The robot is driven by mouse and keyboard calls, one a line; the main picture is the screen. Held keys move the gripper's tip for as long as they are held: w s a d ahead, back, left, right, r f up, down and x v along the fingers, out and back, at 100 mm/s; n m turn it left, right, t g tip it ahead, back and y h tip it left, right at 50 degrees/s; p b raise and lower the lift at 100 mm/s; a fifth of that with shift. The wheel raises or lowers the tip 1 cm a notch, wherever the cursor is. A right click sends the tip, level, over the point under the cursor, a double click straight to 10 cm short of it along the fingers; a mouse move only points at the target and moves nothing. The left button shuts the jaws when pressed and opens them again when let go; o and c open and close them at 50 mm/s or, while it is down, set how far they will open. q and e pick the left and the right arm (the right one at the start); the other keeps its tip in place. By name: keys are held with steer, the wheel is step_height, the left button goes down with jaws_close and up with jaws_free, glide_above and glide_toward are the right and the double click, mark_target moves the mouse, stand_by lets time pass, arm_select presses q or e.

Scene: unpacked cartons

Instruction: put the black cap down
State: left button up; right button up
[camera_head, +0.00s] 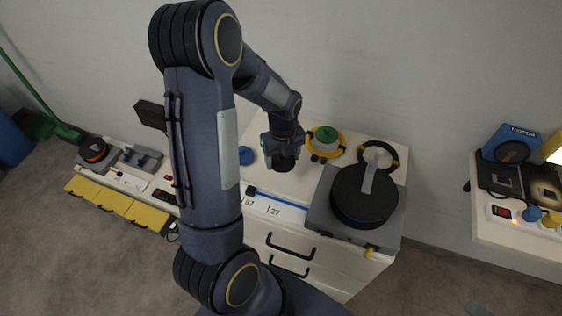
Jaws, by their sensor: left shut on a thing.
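My left arm comes in large from the left and reaches over the white cabinet top. My left gripper (283,148) points down there and is shut on the black cap (284,163), a small dark round thing under its fingers. I cannot tell whether the cap touches the top or hangs just above it. My right gripper does not show.
A blue round thing (246,155) lies left of the gripper. A green-topped roll with a yellow ring (325,138) stands close on its right. A grey machine with a black disc (363,193) fills the cabinet's right part. A ring with black and yellow parts (393,153) stands behind it.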

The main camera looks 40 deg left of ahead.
mark_target(282, 157)
arm_select(q)
steer(key=shift+w+a+f, duration=0.35)
steer(key=shift+f, duration=0.25)
steer(key=shift+w+a+f, duration=0.35)
steer(key=shift+f, duration=0.25)
steer(key=shift+w+a+f, duration=0.1)
steer(key=shift+a+f, duration=0.05)
steer(key=shift+f, duration=1.55)
steer(key=shift+f, duration=0.1)
steer(key=shift+f, duration=0.15)
steer(key=o, duration=1)
steer(key=shift+c, duration=0.2)
